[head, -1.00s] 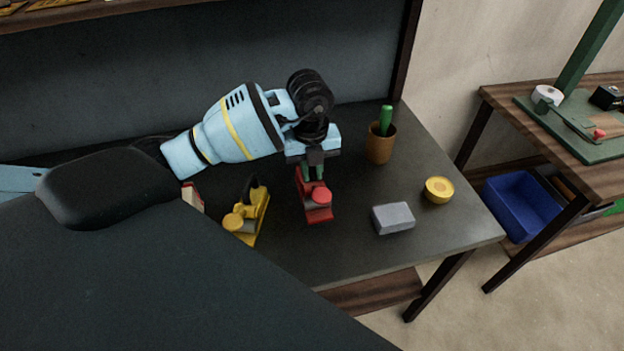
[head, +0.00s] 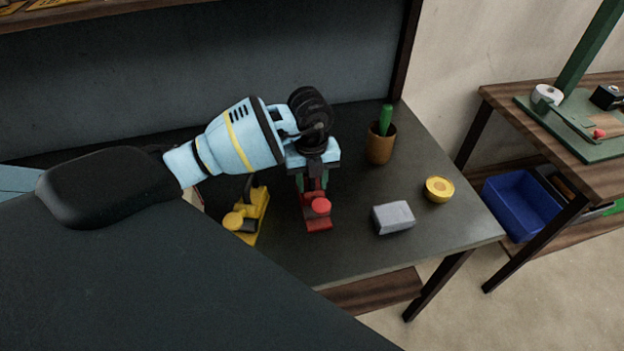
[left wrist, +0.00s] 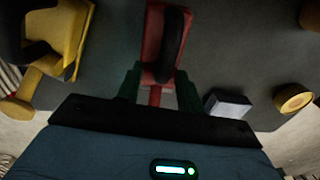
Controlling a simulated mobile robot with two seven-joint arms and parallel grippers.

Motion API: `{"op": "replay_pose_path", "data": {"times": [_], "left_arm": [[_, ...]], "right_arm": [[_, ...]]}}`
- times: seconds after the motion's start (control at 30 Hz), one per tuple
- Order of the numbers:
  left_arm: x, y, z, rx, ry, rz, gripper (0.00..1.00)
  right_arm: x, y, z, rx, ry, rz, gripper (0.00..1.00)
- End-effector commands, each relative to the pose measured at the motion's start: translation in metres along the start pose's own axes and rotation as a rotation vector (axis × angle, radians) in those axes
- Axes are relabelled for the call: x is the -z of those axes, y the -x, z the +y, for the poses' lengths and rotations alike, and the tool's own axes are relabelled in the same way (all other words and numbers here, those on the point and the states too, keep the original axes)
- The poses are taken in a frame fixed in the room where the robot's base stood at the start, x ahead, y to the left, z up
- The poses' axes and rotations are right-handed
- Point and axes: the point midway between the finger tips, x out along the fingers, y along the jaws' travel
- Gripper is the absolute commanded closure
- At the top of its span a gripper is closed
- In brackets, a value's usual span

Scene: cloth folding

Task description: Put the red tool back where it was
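The red tool (head: 318,212), a small hand plane with a round knob, is on the dark workbench (head: 350,250), right of the yellow plane. My left gripper (head: 312,182) is above its rear part, fingers pointing down, one on each side. In the left wrist view the green fingers (left wrist: 160,88) stand apart, with the red tool (left wrist: 153,40) and its black handle between and beyond them. The fingers look open; any contact with the tool's sides is hard to see. My right gripper is not in view.
A yellow plane (head: 250,215) is close on the left. A grey block (head: 394,217), a yellow roll (head: 439,189) and a brown cup (head: 380,148) with a green handle stand on the right. The bench's front strip is clear. A side table (head: 560,130) stands farther right.

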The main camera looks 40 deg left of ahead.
Motion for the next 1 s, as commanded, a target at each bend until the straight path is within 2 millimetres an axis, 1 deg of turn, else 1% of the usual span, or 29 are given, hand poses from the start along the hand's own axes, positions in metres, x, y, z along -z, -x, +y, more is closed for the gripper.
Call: {"op": "replay_pose_path", "data": {"times": [0.13,0.27,0.37,0.6,0.7,0.83,1.0], "left_arm": [[0.000,0.002,0.000,0.001,0.000,-0.001,0.63],[-0.001,0.014,-0.001,0.003,0.000,-0.003,0.63],[-0.001,0.031,-0.001,0.005,-0.001,-0.004,0.63],[-0.001,0.080,-0.001,0.005,-0.001,-0.004,0.63],[-0.001,0.097,-0.001,0.003,0.000,-0.003,0.63],[-0.001,0.113,-0.001,0.002,0.001,-0.002,0.63],[0.000,0.122,0.000,0.000,0.000,0.001,0.63]], "right_arm": [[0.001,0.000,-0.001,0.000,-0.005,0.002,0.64],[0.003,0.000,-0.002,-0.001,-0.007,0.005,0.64],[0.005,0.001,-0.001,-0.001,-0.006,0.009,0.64],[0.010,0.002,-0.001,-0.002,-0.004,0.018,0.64],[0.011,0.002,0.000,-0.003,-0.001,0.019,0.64],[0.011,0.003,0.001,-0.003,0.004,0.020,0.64],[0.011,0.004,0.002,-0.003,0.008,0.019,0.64]]}}
